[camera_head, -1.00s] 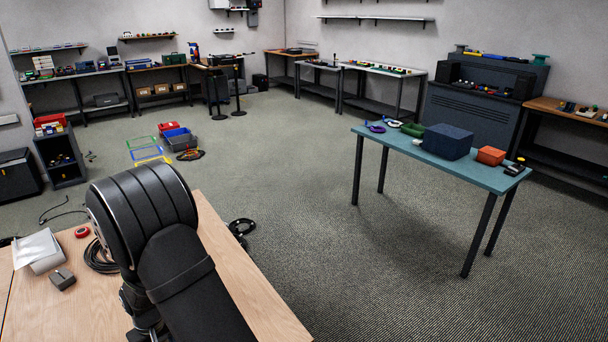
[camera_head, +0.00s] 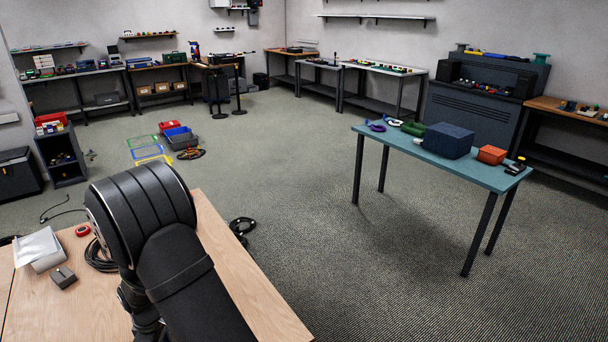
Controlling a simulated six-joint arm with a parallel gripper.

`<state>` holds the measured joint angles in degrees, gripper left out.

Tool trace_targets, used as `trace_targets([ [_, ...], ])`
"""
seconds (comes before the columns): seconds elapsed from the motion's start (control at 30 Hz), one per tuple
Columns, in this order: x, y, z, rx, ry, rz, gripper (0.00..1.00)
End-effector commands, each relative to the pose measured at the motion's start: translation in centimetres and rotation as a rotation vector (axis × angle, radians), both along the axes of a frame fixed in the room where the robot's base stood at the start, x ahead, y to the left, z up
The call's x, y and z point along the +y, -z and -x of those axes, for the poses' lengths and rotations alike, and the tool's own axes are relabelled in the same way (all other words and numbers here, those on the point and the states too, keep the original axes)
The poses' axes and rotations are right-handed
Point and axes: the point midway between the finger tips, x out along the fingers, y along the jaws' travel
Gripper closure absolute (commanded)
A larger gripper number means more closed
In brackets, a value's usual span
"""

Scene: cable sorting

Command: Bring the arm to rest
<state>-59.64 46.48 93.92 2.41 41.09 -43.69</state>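My arm's dark links fill the lower left of the head view, above the wooden table (camera_head: 243,290). My gripper is not visible; it is either outside the frame or hidden behind the arm links. I cannot see whether it holds anything. A black coiled cable (camera_head: 100,257) lies on the wooden table just left of my arm, partly hidden by it.
A white packet (camera_head: 38,246), a grey box (camera_head: 63,277) and a red tape roll (camera_head: 83,230) lie on the wooden table. A teal table (camera_head: 390,140) with a dark blue box (camera_head: 448,140) stands at the right. Open floor lies between the tables.

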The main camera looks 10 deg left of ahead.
Motion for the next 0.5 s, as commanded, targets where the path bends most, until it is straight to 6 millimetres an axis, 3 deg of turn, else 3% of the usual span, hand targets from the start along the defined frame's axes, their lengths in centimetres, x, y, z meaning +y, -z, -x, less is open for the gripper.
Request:
trace_targets([
  [0.43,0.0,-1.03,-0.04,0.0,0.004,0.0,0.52],
  [0.5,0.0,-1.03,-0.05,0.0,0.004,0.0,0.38],
])
